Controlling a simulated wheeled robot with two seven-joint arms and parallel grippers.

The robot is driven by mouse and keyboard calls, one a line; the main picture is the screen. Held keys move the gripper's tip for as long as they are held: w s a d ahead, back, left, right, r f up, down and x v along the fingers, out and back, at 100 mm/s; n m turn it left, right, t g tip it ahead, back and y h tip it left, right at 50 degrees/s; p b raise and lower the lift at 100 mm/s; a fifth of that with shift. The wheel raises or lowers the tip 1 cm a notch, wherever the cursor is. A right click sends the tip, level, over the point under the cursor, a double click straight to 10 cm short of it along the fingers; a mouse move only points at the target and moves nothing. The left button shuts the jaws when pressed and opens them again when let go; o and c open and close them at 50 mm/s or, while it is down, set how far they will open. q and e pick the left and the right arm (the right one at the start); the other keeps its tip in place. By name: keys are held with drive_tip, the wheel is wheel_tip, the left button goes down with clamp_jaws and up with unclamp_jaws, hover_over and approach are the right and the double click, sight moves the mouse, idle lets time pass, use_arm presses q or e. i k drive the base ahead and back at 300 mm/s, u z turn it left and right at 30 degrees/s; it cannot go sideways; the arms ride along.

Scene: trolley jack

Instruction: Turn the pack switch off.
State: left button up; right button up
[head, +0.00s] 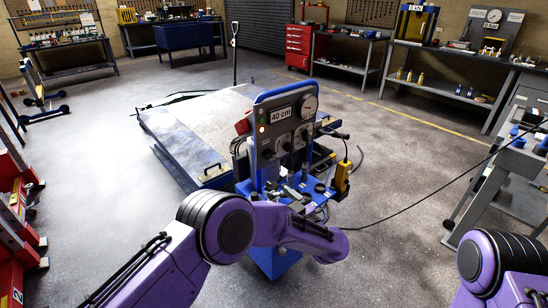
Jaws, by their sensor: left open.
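The blue power pack (272,262) stands in the middle of the head view with an upright grey control panel (285,130). The panel carries a "40 cm" display, a round gauge (308,106), dark knobs and a small lit lamp (262,129). A red part (242,126) sits at its left edge; I cannot tell for sure which control is the pack switch. My left gripper (294,192) is open, low in front of the panel, among small items on the blue shelf, and hard to make out. My left arm hides part of the pack. My right gripper is out of view.
A blue lift table (185,140) lies behind the pack. A yellow pendant (342,180) hangs at the pack's right, with a black cable running right. Red stands (15,220) are at the left, a grey trolley (510,170) at the right.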

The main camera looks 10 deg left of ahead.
sight(267, 154)
drive_tip(key=i, duration=1)
